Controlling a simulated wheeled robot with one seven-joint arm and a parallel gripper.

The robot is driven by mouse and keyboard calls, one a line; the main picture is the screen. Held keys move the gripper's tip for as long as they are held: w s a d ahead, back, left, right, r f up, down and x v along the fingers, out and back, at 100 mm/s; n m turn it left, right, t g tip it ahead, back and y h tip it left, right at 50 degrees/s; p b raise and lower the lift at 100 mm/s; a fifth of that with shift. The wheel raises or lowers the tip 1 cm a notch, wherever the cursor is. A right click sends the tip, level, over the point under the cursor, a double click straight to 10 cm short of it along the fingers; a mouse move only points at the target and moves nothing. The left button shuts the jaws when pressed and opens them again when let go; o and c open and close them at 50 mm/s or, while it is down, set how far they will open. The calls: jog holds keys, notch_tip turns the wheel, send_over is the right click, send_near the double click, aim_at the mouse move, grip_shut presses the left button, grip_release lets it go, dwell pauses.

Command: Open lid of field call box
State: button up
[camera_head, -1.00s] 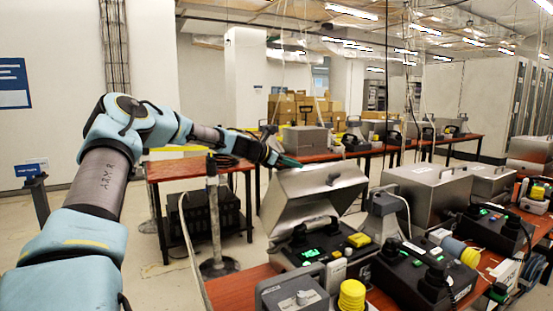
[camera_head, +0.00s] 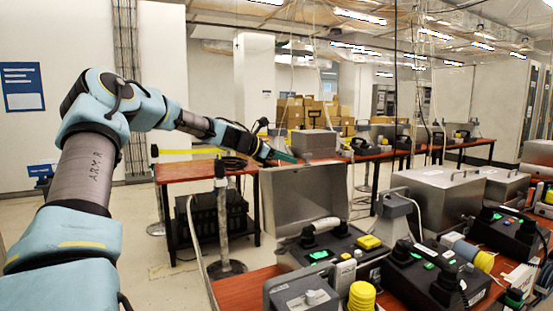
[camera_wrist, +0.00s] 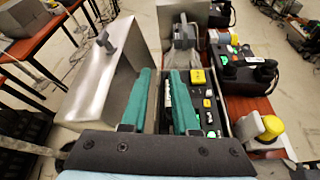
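The field call box (camera_head: 345,258) stands on the red table in the head view, with a dark panel, a handset and a yellow block. Its silver lid (camera_head: 290,200) is swung up, close to upright, at the back of the panel. In the wrist view the lid (camera_wrist: 112,75) is on the left and the panel (camera_wrist: 208,112) on the right. My gripper (camera_head: 285,158) is at the lid's top edge in the head view. In the wrist view its green fingers (camera_wrist: 163,75) are apart with nothing between them. The left finger lies against or very near the lid; I cannot tell which.
Another dark phone unit (camera_head: 425,275) stands at right, with a closed silver case (camera_head: 440,190) behind it. A grey box (camera_head: 300,292) and a yellow ribbed cylinder (camera_head: 362,296) are in front. A red table (camera_head: 205,171) stands at back left, with open floor between.

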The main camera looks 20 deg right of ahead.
jog(key=b+v, duration=0.3)
jog(key=v, duration=0.1)
jog(key=shift+a+r, duration=0.15)
jog(key=shift+a, duration=0.05)
dwell(0.3)
dwell(0.3)
jog(key=shift+c, duration=0.2)
